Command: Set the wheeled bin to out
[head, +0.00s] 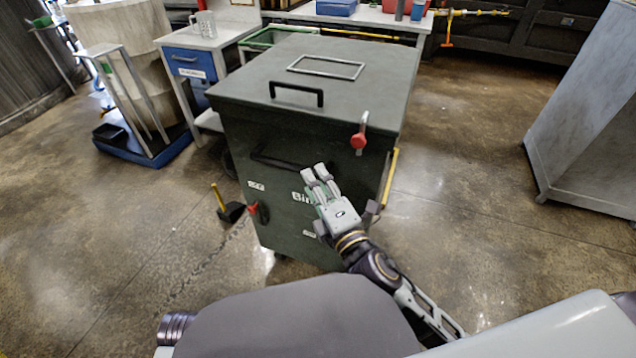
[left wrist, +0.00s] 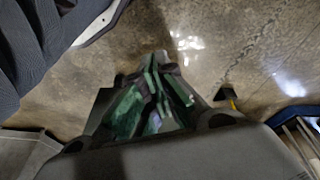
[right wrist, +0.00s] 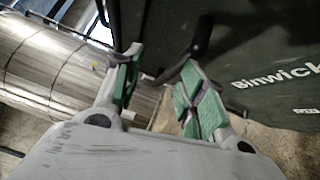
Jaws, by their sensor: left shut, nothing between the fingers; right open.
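The wheeled bin (head: 345,115) is a large dark green box with a flat lid, standing on the floor in the middle of the head view. A black handle (head: 280,162) crosses its front face, and another black handle (head: 297,96) is on the lid. My right gripper (head: 316,172) is in front of the bin, near the right end of the front handle. In the right wrist view its fingers are open, with a black bar (right wrist: 185,62) near the fingertips; I cannot tell whether they touch. My left gripper (left wrist: 158,85) is shut and empty above the floor.
A red-knobbed lever (head: 359,140) and a red-tipped part (head: 254,208) are on the bin. A dustpan (head: 231,211) lies to its left. A blue-drawer workbench (head: 192,66) stands back left, a grey cabinet (head: 590,120) right. Floor in front is clear.

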